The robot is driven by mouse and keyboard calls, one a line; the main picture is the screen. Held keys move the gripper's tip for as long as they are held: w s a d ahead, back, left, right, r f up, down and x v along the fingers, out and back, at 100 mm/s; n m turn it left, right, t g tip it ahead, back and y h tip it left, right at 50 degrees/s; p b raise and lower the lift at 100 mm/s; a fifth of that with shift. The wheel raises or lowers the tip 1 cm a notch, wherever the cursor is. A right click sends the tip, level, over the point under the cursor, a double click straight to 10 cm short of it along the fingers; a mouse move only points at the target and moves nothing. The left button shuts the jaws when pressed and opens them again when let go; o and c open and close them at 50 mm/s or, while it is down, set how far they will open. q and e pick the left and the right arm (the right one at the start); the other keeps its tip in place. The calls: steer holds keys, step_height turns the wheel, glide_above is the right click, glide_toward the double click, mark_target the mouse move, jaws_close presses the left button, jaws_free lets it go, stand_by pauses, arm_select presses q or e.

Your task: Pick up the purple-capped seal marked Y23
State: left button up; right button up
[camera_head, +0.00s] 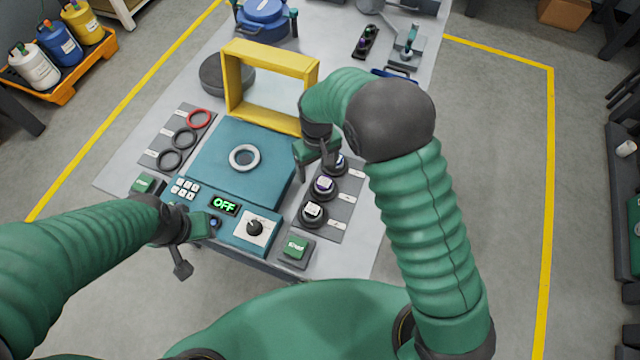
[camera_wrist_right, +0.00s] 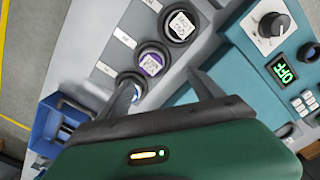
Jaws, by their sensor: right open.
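A grey mat (camera_head: 346,208) right of the teal test machine holds a column of round seals. The middle seal (camera_head: 324,185) has a purple cap with a white label, also seen in the right wrist view (camera_wrist_right: 151,63). I cannot read Y23 on any label. My right gripper (camera_head: 314,157) is open and empty, above the far end of the column. My left gripper (camera_head: 197,247) looks open and empty by the machine's front left.
The teal machine (camera_head: 212,165) bears a grey ring and an OFF display (camera_head: 224,205). A yellow frame (camera_head: 270,53) stands behind it. Red and dark rings lie on the left mat (camera_head: 150,155). A green button box (camera_head: 296,248) is near the front edge.

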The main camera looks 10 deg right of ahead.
mark_target(324, 182)
steer(key=f, duration=0.2)
steer(key=d+f, duration=0.1)
steer(key=shift+w+f, duration=0.25)
steer(key=d+f, duration=0.1)
steer(key=s+d+f+p, duration=0.1)
steer(key=f, duration=0.3)
steer(key=a, duration=0.1)
steer(key=shift+w+a+f, duration=0.1)
steer(key=shift+w+f, duration=0.25)
steer(key=shift+f, duration=0.05)
steer(key=shift+a, duration=0.2)
steer(key=shift+a+r, duration=0.1)
steer(key=shift+c, duration=0.5)
steer(key=shift+s+d, duration=0.2)
steer(key=shift+d, duration=0.05)
steer(key=c, duration=0.5)
steer(key=shift+d, duration=0.35)
steer(key=c, duration=0.9)
arm_select(q)
steer(key=shift+s+d+r, duration=0.25)
steer(key=shift+d+r, duration=0.35)
steer(key=shift+r, duration=0.25)
arm_select(e)
steer(key=shift+a, duration=0.35)
jaws_close()
